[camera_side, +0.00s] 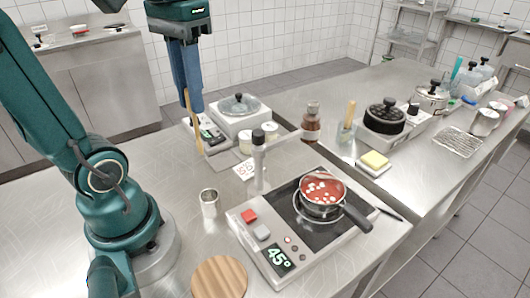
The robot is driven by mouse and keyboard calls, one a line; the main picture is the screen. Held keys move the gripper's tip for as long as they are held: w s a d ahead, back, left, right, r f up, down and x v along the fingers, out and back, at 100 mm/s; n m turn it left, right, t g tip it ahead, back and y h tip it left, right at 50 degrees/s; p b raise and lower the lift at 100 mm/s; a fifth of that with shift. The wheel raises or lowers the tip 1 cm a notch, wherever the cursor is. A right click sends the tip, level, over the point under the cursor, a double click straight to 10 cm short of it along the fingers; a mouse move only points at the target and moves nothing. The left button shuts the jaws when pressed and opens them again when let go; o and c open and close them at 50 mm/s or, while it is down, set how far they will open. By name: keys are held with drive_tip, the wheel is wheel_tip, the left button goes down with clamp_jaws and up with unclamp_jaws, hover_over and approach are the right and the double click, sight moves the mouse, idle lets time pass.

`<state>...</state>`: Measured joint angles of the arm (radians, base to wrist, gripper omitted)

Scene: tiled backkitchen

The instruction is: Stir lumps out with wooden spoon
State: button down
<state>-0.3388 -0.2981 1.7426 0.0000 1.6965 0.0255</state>
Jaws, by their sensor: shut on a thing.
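My gripper (194,108) points down at the upper left, above the steel counter. It is shut on the wooden spoon (198,138), which hangs upright below and beside the blue fingers. The spoon's lower end appears in front of a scale, and I cannot tell whether it touches anything. A small pan (322,203) with a black handle stands on the hob (291,235) to the right of my gripper. The pan holds red sauce (331,184) with several white lumps. The gripper and spoon are apart from the pan.
A round wooden board (219,279) lies at the front.

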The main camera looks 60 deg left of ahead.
drive_tip(key=w+d+t+h, duration=0.1)
drive_tip(key=w+d, duration=0.5)
drive_tip(key=w, duration=0.2)
drive_tip(key=w+d+t, duration=0.1)
drive_tip(key=w+d, duration=0.4)
drive_tip(key=w, duration=0.3)
wheel_tip(320, 180, down, 11)
drive_tip(key=shift+d+g, duration=0.15)
drive_tip(key=shift+g, duration=0.15)
idle(0.6)
drive_tip(key=shift+w, duration=0.1)
idle(0.3)
